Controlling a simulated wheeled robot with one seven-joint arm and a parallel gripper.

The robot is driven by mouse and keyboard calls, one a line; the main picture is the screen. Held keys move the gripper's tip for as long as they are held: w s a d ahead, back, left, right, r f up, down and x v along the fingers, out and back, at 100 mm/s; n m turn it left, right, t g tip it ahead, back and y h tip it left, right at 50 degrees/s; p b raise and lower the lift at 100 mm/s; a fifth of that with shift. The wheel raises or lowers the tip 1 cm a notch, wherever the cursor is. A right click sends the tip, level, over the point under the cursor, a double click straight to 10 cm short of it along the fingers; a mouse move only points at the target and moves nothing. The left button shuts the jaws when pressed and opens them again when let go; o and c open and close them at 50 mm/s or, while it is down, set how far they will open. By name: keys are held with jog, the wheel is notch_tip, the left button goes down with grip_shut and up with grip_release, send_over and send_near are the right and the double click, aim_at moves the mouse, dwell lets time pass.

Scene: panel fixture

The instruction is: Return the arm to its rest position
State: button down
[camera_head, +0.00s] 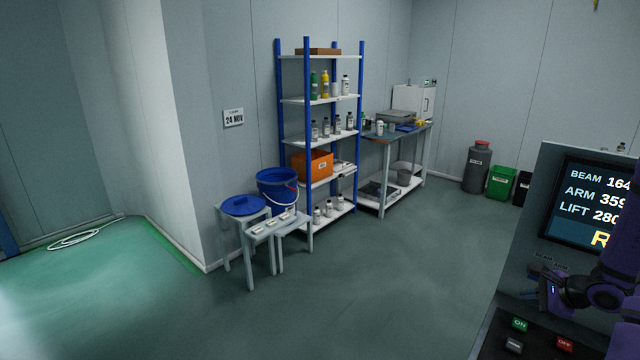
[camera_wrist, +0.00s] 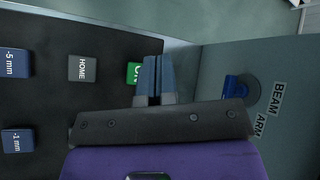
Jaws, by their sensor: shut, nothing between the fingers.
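My gripper (camera_wrist: 158,80) is shut and empty in the wrist view. Its two blue-grey fingers lie together in front of the control panel and partly cover the green ON button (camera_wrist: 134,73). Whether they touch the panel cannot be told. In the head view my purple arm enters at the right edge, with the gripper (camera_head: 538,284) in front of the console (camera_head: 528,225), below its screen. The screen (camera_head: 592,205) reads BEAM 164, ARM 359 and LIFT 280, each cut off at the right edge, above a yellow letter R.
A red OFF button (camera_head: 564,343) is on the lower panel. A shelf rack (camera_head: 280,130) and stools stand far off; floor between is clear.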

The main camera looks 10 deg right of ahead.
jog(key=a+r+n+g+y, duration=0.35)
jog(key=a+r+n, duration=0.85)
jog(key=a+r, duration=0.9)
jog(key=s+a+r+n+h, duration=0.3)
jog(key=s+a+r+n, duration=0.1)
jog(key=s+r, duration=0.3)
jog(key=s+a+r+n+h, duration=0.4)
jog(key=s+r, duration=0.4)
jog(key=s, duration=0.3)
jog(key=shift+s+a+n, duration=0.2)
jog(key=shift+a+n, duration=0.35)
jog(key=shift+n, duration=0.65)
